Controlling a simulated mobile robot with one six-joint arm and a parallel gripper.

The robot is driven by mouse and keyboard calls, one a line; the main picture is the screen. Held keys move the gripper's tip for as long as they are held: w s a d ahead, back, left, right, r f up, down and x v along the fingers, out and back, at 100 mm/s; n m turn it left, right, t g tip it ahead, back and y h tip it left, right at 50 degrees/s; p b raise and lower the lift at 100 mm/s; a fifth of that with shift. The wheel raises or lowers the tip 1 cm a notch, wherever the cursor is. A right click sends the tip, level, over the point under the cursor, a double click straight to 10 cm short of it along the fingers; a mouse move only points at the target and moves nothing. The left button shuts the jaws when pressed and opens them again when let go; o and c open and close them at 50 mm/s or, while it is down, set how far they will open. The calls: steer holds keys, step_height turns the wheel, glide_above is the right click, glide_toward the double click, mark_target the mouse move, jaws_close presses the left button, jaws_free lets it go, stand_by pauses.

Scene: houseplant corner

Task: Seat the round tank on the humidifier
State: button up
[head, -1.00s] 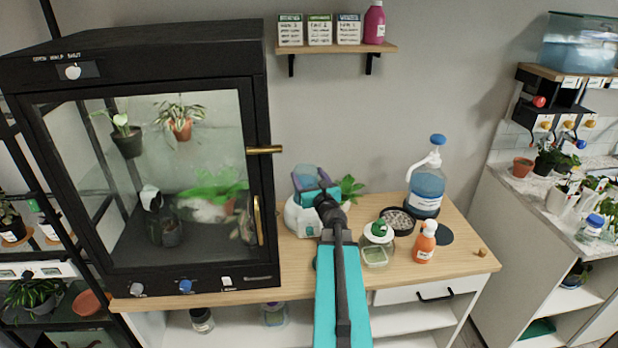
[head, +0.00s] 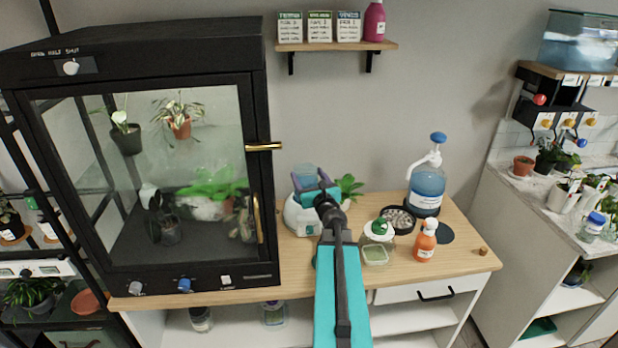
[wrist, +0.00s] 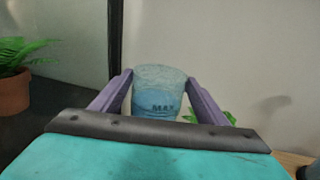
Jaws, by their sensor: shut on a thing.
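The round tank (wrist: 160,92) is a clear, bluish cup with dark print. In the wrist view it stands roughly upright between the two purple fingers of my gripper (wrist: 160,100), which is shut on it. In the head view the tank (head: 304,171) shows just above my gripper (head: 308,183), over the white humidifier (head: 296,219) on the wooden cabinet top. My gripper and arm hide the tank's lower part and much of the humidifier, so I cannot tell whether they touch.
The black glass cabinet (head: 262,100) stands close on the left. A leafy plant (head: 349,187) is just right of my gripper.

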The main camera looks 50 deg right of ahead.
steer(key=shift+f+b, duration=0.2)
steer(key=shift+b, duration=0.1)
steer(key=o, duration=1.8)
steer(key=shift+f, duration=0.1)
steer(key=shift+s+a, duration=0.1)
